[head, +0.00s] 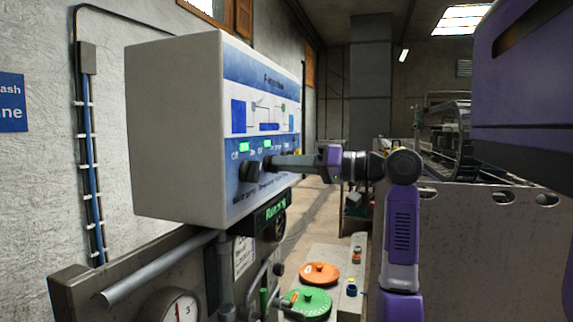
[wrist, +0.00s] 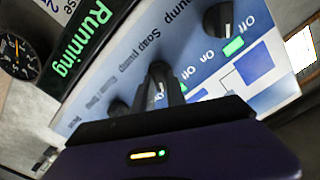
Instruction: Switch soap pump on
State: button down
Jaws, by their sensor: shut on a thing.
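In the wrist view the panel appears upside down. In the head view my gripper (head: 275,164) reaches the panel from the right and hides most of that knob. I cannot tell the knob's exact angle. A green lamp (head: 267,144) is lit above it.
The neighbouring pump knob (wrist: 217,18) stands close by, with its own lit green lamp (wrist: 233,47). A display (wrist: 78,55) reads "Running" in green. Below the box are a pressure gauge (head: 172,306) and orange (head: 319,273) and green (head: 308,302) lids.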

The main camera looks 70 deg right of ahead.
jog(key=c, duration=1.4)
grip_release()
jog(key=shift+o, duration=0.2)
jog(key=shift+s, duration=0.1)
jog(key=s+b, duration=0.2)
jog(key=s, duration=0.5)
jog(key=shift+s+d, duration=0.3)
jog(key=s, duration=0.9)
jog(key=shift+d+p, duration=0.35)
jog(key=shift+p, duration=0.05)
